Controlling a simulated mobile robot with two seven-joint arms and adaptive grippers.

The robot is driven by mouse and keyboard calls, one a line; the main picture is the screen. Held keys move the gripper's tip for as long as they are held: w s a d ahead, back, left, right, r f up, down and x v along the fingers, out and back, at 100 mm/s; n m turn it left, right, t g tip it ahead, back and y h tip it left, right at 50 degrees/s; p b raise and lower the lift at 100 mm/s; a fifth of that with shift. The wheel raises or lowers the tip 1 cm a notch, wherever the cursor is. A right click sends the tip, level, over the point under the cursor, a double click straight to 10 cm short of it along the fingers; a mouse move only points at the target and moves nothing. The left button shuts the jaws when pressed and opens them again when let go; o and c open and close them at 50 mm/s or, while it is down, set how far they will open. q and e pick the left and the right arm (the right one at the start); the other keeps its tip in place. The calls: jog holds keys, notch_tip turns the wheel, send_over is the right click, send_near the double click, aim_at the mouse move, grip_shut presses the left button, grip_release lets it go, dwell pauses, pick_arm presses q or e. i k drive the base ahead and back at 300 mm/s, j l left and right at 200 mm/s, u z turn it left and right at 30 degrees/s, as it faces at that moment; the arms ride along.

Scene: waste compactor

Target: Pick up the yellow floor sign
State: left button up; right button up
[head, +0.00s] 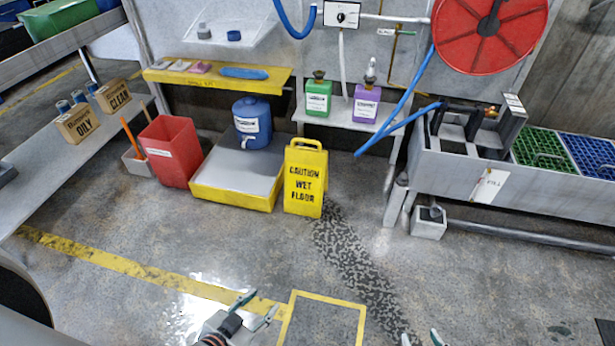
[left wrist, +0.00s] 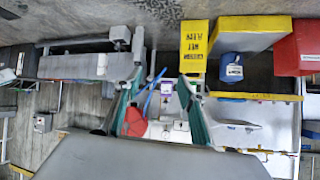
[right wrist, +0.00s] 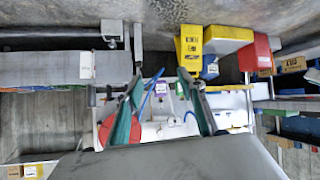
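The yellow floor sign (head: 305,180), lettered "CAUTION WET FLOOR", stands upright on the floor with a handle slot at its top. It appears upside down in the left wrist view (left wrist: 193,48) and in the right wrist view (right wrist: 190,47). My left gripper (head: 256,308) is open and empty, low in the head view, well short of the sign and to its left. My right gripper (head: 420,339) is open and empty at the bottom edge, short of the sign and to its right. Neither gripper touches the sign.
A yellow-edged platform (head: 235,180) with a blue drum (head: 252,122) stands just left of the sign, beside a red bin (head: 171,150). A small bench (head: 340,118) with bottles is behind. A grey sink unit (head: 450,175) is right. Floor in front is clear, with wet patches.

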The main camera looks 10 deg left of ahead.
aim_at(306, 169)
jog(key=i+j, duration=0.1)
jog(key=i, duration=0.5)
jog(key=i+j, duration=0.15)
jog(key=i, duration=0.5)
jog(key=i+j, duration=0.15)
jog(key=i, duration=0.45)
jog(key=u, duration=0.05)
